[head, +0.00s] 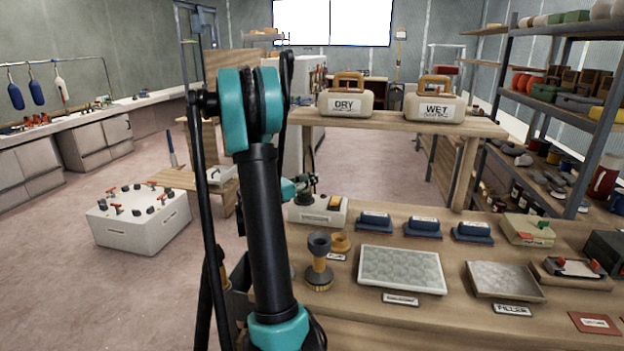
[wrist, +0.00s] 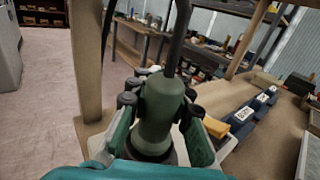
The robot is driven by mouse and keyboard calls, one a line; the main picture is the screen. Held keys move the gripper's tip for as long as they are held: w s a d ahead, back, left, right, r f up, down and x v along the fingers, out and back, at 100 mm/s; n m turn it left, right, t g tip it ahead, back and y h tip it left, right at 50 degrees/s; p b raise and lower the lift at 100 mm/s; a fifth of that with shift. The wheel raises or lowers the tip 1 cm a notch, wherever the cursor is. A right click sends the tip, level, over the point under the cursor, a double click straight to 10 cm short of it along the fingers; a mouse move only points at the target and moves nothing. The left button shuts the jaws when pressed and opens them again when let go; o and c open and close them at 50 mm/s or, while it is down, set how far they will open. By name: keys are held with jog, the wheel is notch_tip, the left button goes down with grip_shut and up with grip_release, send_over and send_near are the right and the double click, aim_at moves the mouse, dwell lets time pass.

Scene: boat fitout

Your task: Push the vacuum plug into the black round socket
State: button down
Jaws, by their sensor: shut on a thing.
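My gripper (head: 304,184) is above the left end of a cream box (head: 306,215) with a yellow-orange switch (head: 333,203) at the bench's back left corner. In the wrist view my gripper (wrist: 160,108) is shut on the vacuum plug (wrist: 158,115), a grey-green cylinder with a dark cable rising from it. The plug looks roughly upright. A dark round rim shows at its lower end; I cannot tell whether this is the plug's collar or the black round socket. My arm and gripper hide most of the plug in the head view.
A wooden post (wrist: 88,65) stands close left of my gripper. Several blue sanding blocks (head: 422,229) sit right of the box. A brush (head: 319,262), a white tray (head: 402,270) and a filler tray (head: 505,282) lie nearer. DRY (head: 345,105) and WET (head: 437,109) cases stand on the raised shelf.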

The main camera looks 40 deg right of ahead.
jog(key=c, duration=1.3)
grip_release()
jog(key=shift+f, duration=0.1)
jog(key=shift+a, duration=0.15)
jog(key=a, duration=1.1)
jog(key=shift+s+a, duration=0.35)
jog(key=shift+a, duration=0.15)
